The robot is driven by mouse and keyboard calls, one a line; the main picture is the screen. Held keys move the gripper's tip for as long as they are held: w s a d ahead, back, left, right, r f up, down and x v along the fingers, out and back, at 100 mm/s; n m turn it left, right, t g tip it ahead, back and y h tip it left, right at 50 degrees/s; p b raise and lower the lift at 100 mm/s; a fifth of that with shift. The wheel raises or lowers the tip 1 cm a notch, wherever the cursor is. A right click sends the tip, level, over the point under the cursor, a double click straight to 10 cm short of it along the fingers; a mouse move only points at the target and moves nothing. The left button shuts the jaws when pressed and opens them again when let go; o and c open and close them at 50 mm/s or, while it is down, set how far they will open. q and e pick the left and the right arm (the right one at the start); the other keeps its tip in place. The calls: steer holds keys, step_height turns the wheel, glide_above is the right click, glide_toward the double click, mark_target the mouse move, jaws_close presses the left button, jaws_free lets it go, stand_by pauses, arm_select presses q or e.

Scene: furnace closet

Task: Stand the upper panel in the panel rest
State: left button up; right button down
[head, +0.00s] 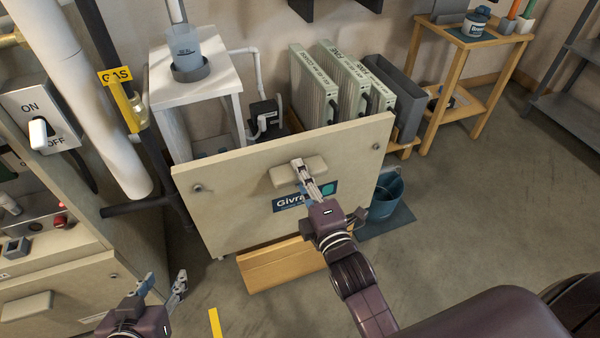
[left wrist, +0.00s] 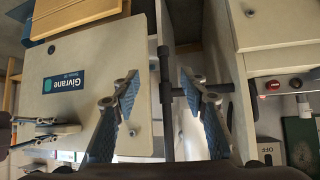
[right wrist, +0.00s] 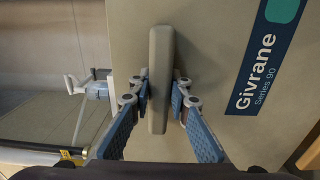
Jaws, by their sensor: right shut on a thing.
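The upper panel (head: 235,195) is a beige board with knobs near its upper corners, a handle (head: 284,174) and a blue Givrane label. It stands nearly upright in the head view. My right gripper (head: 299,168) is shut on the handle; the right wrist view shows a finger on each side of the handle (right wrist: 160,80). The panel rest (head: 285,266), a wooden piece, shows at the panel's lower edge; whether the panel sits in it I cannot tell. My left gripper (head: 164,284) is open and empty at the lower left, apart from the panel.
The furnace cabinet (head: 135,255) with switch and gas pipe stands left. Behind the panel are a white stand (head: 195,85), filters (head: 315,85) and a dark pump. A blue bucket (head: 386,195) stands right of the panel. The floor at right is open.

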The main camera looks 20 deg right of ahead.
arm_select(q)
steer(key=shift+s+a+f+g, duration=0.25)
steer(key=shift+s+f+g, duration=0.1)
steer(key=shift+s+f, duration=0.2)
steer(key=shift+s+a+f+g, duration=0.2)
steer(key=shift+s+f+g, duration=0.2)
steer(key=shift+s, duration=0.25)
arm_select(e)
steer(key=shift+r, duration=0.3)
arm_select(q)
steer(key=shift+w, duration=0.1)
arm_select(e)
steer(key=shift+f, duration=0.65)
arm_select(q)
steer(key=w+d+r+t+h+b, duration=0.1)
steer(key=w+r+t, duration=0.3)
steer(key=r, duration=0.4)
steer(key=w+d+r+t+h+b, duration=0.1)
steer(key=w+d+r+t+b, duration=0.1)
steer(key=r, duration=0.7)
steer(key=w+d+t, duration=0.1)
steer(key=w+t, duration=0.1)
steer(key=t, duration=0.1)
steer(key=shift+d+h, duration=0.2)
steer(key=shift+h, duration=0.1)
arm_select(e)
step_height(320, 180, down, 4)
steer(key=shift+f, duration=0.1)
stand_by(1.8)
